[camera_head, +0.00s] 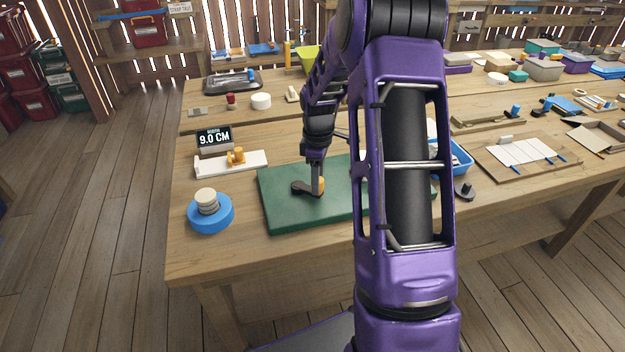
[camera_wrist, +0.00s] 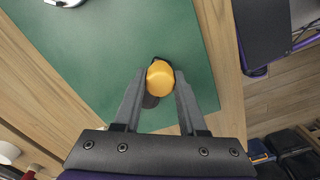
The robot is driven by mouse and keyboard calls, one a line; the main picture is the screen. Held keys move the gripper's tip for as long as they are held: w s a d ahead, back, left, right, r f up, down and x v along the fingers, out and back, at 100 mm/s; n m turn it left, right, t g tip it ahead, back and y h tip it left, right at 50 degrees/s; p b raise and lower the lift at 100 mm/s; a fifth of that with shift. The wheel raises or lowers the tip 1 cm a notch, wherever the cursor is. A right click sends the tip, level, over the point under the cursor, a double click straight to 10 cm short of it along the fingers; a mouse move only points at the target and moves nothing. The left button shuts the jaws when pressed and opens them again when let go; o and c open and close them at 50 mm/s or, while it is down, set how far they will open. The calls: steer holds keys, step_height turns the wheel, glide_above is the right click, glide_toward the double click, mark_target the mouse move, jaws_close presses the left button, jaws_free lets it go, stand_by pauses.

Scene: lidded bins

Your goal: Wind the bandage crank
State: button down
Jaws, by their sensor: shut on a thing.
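A dark crank arm (camera_head: 302,188) lies low over a green board (camera_head: 277,215) on the wooden bench. An orange-yellow knob (camera_wrist: 160,75) stands at its end. My gripper (camera_head: 318,189) reaches straight down at the knob, which sits between its two fingertips (camera_wrist: 160,84) in the wrist view. The fingers are shut on the knob. Part of the dark crank arm (camera_wrist: 150,100) shows under the knob. The right part of the board is hidden behind my purple arm in the head view. I cannot make out a bandage.
A blue round base (camera_head: 211,221) with a pale-topped roll (camera_head: 206,197) stands left of the board. Behind it are a white strip with an orange piece (camera_head: 237,156) and a "9.0 CM" display (camera_head: 214,139). A blue tray (camera_head: 461,157) lies right of my arm. The bench's front-left corner is clear.

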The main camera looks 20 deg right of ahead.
steer(key=n, duration=0.1)
steer(key=w+d+n+p, duration=0.1)
steer(key=n, duration=0.1)
steer(key=shift+w+d+r+n+p, duration=0.15)
steer(key=shift+w+d+n+p, duration=0.1)
steer(key=shift+n+p, duration=0.1)
steer(key=shift+w+d+n+p, duration=0.15)
steer(key=shift+w+n+p, duration=0.25)
steer(key=shift+n, duration=0.5)
steer(key=shift+w+d+n+p, duration=0.15)
steer(key=shift+w+n+p, duration=0.25)
steer(key=shift+n, duration=0.45)
steer(key=shift+w, duration=0.1)
steer(key=shift+c, duration=2.3)
jaws_free()
step_height(320, 180, up, 17)
steer(key=p, duration=0.1)
steer(key=shift+r, duration=0.1)
